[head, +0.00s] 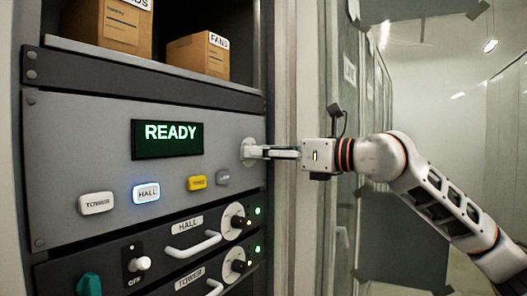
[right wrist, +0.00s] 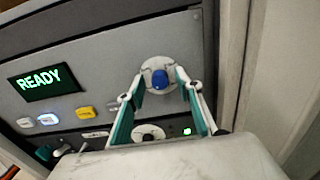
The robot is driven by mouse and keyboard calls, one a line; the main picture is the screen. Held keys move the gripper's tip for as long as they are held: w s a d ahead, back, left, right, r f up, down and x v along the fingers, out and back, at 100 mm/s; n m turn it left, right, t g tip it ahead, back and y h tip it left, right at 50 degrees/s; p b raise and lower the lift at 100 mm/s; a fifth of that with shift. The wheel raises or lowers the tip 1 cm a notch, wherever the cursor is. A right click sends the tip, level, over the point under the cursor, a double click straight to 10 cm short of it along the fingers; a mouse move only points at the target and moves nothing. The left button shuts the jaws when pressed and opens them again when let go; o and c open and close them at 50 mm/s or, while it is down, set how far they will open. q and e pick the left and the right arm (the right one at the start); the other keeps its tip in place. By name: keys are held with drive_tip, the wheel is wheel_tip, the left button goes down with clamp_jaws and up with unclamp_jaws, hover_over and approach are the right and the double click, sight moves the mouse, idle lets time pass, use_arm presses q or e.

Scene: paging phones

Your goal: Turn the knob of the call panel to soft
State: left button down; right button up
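The grey call panel (head: 80,140) has a dark screen (head: 167,139) reading READY in green. Its knob (right wrist: 160,79) is blue, on a round pale dial (right wrist: 153,62) at the panel's right end. In the head view the dial (head: 247,153) is partly behind my right gripper (head: 266,152), which hides the knob. In the right wrist view my right gripper (right wrist: 161,84) is open, with one finger on each side of the knob. I cannot tell whether the fingers touch it. The dial's markings are too small to read. My left gripper is not in view.
The panel has white TOWER (head: 96,203), blue-lit HALL (head: 146,193), yellow (head: 197,183) and grey (head: 223,177) buttons. Below are units with handles (head: 193,245) and dials (head: 237,222). Boxes (head: 197,54) stand on the shelf above. A frame post (head: 283,100) stands right of the rack.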

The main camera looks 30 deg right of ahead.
clamp_jaws()
drive_tip(key=m+b, duration=0.4)
drive_tip(key=m, duration=1.3)
drive_tip(key=shift+d+m, duration=0.1)
drive_tip(key=shift+m, duration=0.2)
idle(0.5)
unclamp_jaws()
drive_tip(key=shift+f, duration=0.1)
